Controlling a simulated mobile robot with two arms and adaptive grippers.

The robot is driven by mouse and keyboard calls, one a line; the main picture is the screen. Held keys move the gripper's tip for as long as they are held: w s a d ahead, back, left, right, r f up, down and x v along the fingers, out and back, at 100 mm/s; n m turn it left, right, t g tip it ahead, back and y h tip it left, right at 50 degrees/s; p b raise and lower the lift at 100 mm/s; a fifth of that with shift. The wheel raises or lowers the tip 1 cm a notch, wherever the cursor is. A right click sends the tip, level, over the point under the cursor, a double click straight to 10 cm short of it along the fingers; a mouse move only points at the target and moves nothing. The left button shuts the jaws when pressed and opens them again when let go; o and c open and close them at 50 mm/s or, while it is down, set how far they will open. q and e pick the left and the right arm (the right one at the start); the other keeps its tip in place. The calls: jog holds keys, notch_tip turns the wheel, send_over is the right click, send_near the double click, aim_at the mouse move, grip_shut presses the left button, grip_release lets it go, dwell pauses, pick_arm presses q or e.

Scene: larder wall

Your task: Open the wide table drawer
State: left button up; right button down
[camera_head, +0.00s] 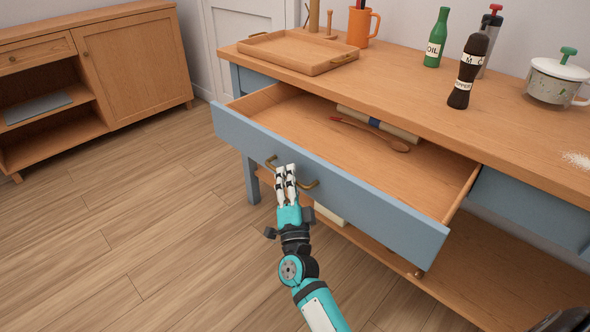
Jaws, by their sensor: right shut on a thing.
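The wide table drawer (352,204) has a blue front and a wooden inside, and it stands pulled far out from the table (400,77). A wooden spoon (372,134) and a rolled cream item with a blue band (379,124) lie in it. My right gripper (286,174) is shut on the drawer's brass handle (308,186) at the middle of the front. The fingers hide the middle of the handle. My left gripper does not show.
On the tabletop are a wooden tray (262,54), an orange mug (362,27), a green oil bottle (436,38), a dark pepper mill (467,72) and a lidded pot (552,84). A wooden cabinet (132,62) stands at the left. The floor between is clear.

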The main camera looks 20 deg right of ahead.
jog(key=shift+s+a+f, duration=0.1)
jog(key=shift+f, duration=0.3)
jog(key=c, duration=1.7)
grip_release()
jog(key=shift+c, duration=0.2)
jog(key=shift+o, duration=0.5)
jog(key=shift+r, duration=0.15)
jog(key=v, duration=1.2)
